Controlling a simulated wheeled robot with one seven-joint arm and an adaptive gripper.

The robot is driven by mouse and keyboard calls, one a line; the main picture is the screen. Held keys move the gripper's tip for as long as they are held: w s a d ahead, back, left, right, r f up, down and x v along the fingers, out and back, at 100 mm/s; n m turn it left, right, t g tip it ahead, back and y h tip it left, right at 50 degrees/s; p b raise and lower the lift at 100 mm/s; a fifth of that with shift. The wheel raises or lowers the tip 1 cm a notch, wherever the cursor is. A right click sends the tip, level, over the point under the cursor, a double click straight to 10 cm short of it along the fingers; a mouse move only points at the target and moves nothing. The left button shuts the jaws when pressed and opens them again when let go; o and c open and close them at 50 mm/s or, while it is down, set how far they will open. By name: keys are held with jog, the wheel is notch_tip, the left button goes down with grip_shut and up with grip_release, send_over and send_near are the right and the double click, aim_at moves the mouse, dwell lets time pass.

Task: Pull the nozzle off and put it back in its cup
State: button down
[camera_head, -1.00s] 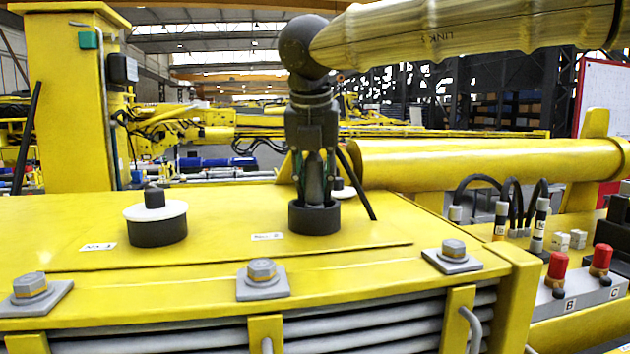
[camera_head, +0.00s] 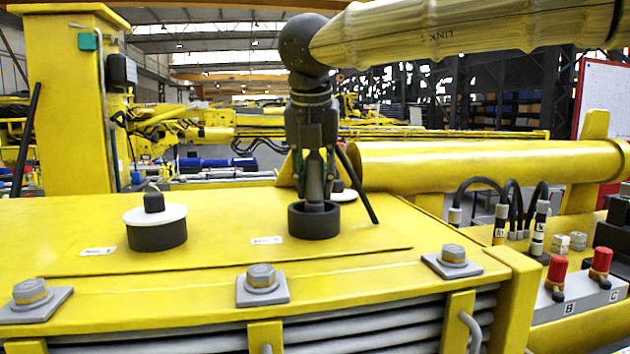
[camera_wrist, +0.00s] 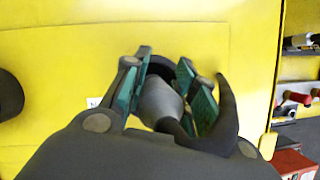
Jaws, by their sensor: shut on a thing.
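My gripper (camera_head: 314,180) points straight down over a black cup (camera_head: 314,222) on the yellow deck. Its fingers are shut on the grey nozzle (camera_head: 314,190), which stands upright between them. The nozzle's lower end goes down behind the cup's rim, so its tip is hidden. In the wrist view, the green finger pads of my gripper (camera_wrist: 172,92) flank the grey nozzle (camera_wrist: 158,103), with part of the dark cup (camera_wrist: 162,66) beyond it.
A black container with a white lid and black knob (camera_head: 155,226) stands to the left. Another white-topped piece (camera_head: 343,194) is partly hidden behind my gripper. Large bolts (camera_head: 262,280) line the deck's front edge. A yellow boom tube (camera_head: 490,162) and black hoses (camera_head: 500,188) lie at right.

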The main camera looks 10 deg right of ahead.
aim_at(315, 156)
jog(key=shift+r+p, duration=1.35)
jog(key=shift+r, duration=0.65)
